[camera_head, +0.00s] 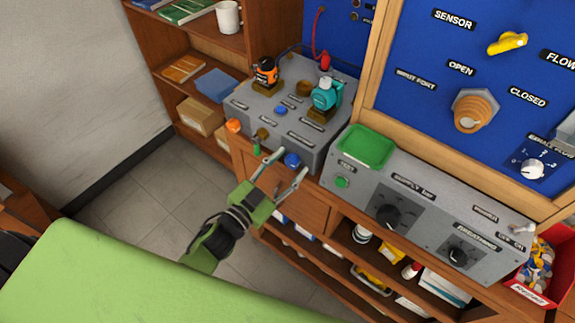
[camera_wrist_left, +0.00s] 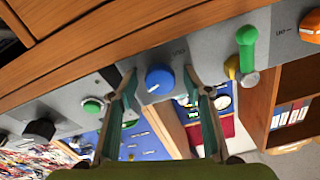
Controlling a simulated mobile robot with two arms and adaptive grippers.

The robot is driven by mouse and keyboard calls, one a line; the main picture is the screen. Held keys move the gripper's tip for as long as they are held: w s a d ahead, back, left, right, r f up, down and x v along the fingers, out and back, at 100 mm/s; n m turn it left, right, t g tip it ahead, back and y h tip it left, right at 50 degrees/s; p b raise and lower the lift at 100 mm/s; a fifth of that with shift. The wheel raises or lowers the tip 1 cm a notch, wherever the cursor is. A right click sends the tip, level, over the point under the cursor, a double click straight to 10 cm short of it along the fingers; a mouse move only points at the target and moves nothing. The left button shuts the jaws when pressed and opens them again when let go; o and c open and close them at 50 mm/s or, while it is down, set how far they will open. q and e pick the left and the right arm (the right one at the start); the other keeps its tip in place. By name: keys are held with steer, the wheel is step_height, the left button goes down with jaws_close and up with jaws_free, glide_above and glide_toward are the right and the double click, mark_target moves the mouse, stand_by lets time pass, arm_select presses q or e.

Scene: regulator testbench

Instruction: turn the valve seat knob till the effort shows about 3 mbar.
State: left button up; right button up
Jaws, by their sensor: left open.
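A blue knob (camera_head: 292,160) sits low on the front of the grey test box (camera_head: 318,143). I cannot read its label, so I cannot tell for sure that it is the valve seat knob. My left gripper (camera_head: 288,163) is open in front of it. In the left wrist view the blue knob (camera_wrist_left: 159,80) lies between the two spread fingertips (camera_wrist_left: 161,76), with a gap on each side. I cannot make out an effort reading in mbar. My right gripper is not in view.
A green lever (camera_head: 256,149) and an orange knob (camera_head: 234,125) sit left of the blue knob. A grey supply box (camera_head: 425,205) with black dials and a green tray (camera_head: 366,146) stands to the right. Free floor (camera_head: 150,215) lies at the left.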

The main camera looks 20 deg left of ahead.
arm_select(q)
steer(key=shift+s, duration=0.1)
steer(key=v, duration=1.2)
steer(key=s+a+f+n+g+y, duration=0.1)
steer(key=s+a+f+g+y, duration=0.15)
steer(key=f, duration=0.85)
steer(key=s+a+f+n+g+y, duration=0.1)
steer(key=s+f+n+g, duration=0.15)
steer(key=f, duration=0.85)
steer(key=s+a+f+n+g+y, duration=0.1)
steer(key=s+f+g+y, duration=0.15)
steer(key=f, duration=0.85)
steer(key=s+f+g, duration=0.4)
steer(key=s+f, duration=0.4)
steer(key=s, duration=0.4)
steer(key=s+f+g, duration=0.4)
steer(key=s+f, duration=0.4)
steer(key=s, duration=0.4)
